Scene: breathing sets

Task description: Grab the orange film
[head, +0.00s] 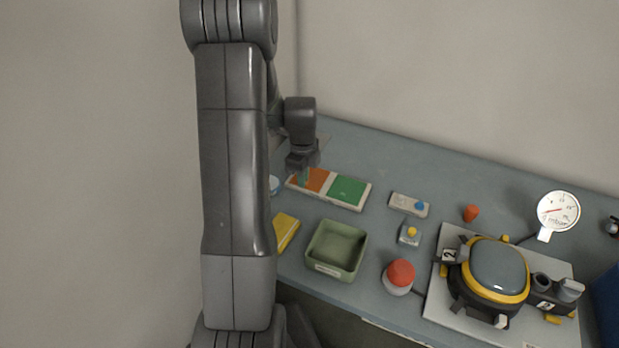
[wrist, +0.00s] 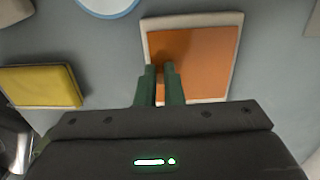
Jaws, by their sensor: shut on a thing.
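The orange film (head: 317,177) is a flat orange square at the left end of a white-edged board (head: 330,200), beside a green square (head: 349,190). In the wrist view the orange film (wrist: 195,58) lies flat within a pale border. My gripper (head: 303,180) points down at the film's left part. In the wrist view the two green fingers of my gripper (wrist: 160,70) are close together over the film's near left edge, shut on it with a narrow gap between them. The pinched bit of film is hidden by the fingers.
A yellow pad (head: 286,229) and a green tray (head: 336,249) lie in front of the board. A blue-rimmed white dish (wrist: 108,4) is close by.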

